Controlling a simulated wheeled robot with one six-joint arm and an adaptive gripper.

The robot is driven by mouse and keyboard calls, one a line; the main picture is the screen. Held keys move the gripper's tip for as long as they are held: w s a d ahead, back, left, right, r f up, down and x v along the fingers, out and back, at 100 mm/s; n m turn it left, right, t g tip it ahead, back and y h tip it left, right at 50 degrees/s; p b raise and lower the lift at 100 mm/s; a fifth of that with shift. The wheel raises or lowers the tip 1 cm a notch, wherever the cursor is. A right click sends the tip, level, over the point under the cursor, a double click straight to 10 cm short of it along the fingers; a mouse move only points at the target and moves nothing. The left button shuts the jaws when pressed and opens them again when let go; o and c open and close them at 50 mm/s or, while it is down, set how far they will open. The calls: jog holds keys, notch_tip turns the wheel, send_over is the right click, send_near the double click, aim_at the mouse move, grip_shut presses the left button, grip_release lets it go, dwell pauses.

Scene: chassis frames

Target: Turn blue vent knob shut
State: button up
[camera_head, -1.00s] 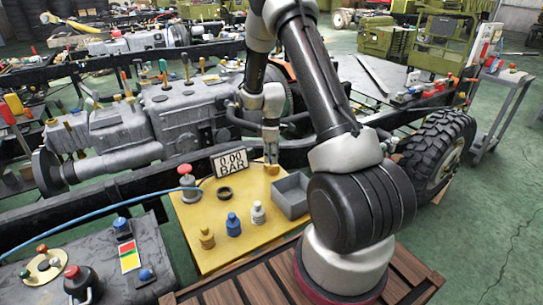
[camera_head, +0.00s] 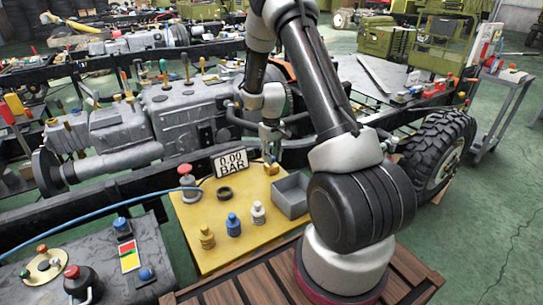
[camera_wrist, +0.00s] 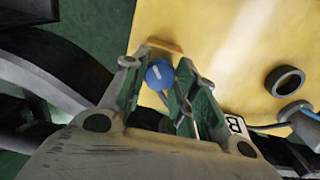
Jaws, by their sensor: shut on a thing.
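The blue vent knob (camera_wrist: 159,74) shows as a round blue top between my gripper's fingers in the wrist view. My gripper (camera_wrist: 158,88) is shut on it, one finger at each side. In the head view my gripper (camera_head: 269,143) points down at the back edge of the yellow panel (camera_head: 204,254). A small blue spot of the knob (camera_head: 268,158) shows beneath it, above a brass base. The knob's lower part is mostly hidden, and I cannot tell how far it is turned.
A red mushroom button (camera_head: 185,170), a black ring (camera_head: 224,193), a grey open tray (camera_head: 291,194) and several small fittings, including a blue one (camera_head: 233,224), occupy the panel. A dark frame rail runs behind.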

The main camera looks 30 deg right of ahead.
jog(key=m, duration=0.4)
jog(key=shift+m, duration=2.1)
jog(key=shift+c, duration=0.2)
jog(key=o, duration=1.1)
jog(key=shift+c, duration=0.2)
notch_tip(320, 180, up, 12)
